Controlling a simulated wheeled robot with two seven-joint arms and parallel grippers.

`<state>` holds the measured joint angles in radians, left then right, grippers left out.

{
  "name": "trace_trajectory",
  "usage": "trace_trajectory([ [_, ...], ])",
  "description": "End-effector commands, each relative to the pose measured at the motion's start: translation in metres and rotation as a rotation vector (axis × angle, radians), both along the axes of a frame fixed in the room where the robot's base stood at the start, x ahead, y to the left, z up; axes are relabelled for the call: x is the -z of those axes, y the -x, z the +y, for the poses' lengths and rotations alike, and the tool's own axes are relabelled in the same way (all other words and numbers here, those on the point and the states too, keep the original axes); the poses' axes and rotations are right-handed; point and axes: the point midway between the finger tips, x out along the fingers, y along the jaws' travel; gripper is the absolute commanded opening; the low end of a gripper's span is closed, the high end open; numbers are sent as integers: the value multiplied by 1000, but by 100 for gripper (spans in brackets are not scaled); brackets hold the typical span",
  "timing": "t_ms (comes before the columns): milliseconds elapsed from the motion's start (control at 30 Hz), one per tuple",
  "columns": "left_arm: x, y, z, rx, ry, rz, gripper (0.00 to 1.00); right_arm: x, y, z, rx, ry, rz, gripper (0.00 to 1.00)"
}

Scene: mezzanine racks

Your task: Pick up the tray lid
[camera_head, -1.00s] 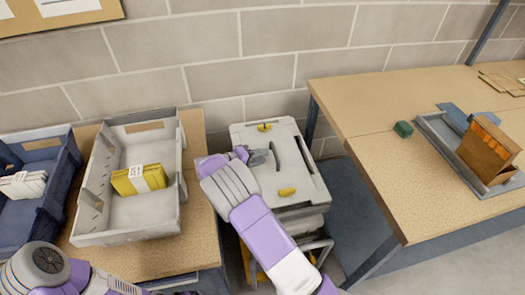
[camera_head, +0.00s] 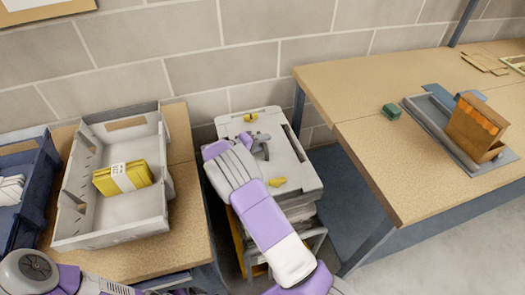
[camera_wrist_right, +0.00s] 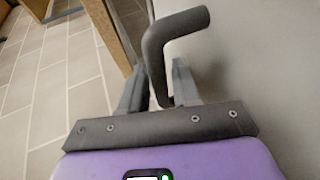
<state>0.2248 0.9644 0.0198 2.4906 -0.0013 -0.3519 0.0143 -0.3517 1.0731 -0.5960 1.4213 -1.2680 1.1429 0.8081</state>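The tray lid (camera_head: 235,126) is a light grey slab with yellow latches (camera_head: 277,181) and a dark slot along its right side. It lies flat on top of a grey stack between the two tables. My right gripper (camera_head: 264,147) is at the middle of the lid.
A grey bin (camera_head: 148,222) with a yellow bundle (camera_head: 123,178) stands on the left table, beside a blue bin (camera_head: 42,150). The right table (camera_head: 370,150) carries a green box (camera_head: 392,111) and a tray (camera_head: 440,132) with a brown carton (camera_head: 475,127). A block wall stands behind.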

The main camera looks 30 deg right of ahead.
Motion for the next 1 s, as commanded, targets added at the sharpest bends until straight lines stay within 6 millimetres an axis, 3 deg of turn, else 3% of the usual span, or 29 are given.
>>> trace_trajectory([
  [33, 0, 0, 0, 0, 0, 0, 94, 0, 0, 0, 0, 0, 0, 24],
  [200, 0, 0, 0, 0, 0, 0, 94, 0, 0, 0, 0, 0, 0, 0],
  [633, -2, 0, 0, 0, 0, 0, 94, -6, 0, 0, -1, 1, 0, 0],
  [1000, -23, 0, 0, 0, 0, 0, 94, -74, 0, 0, 0, 1, -4, 0],
])
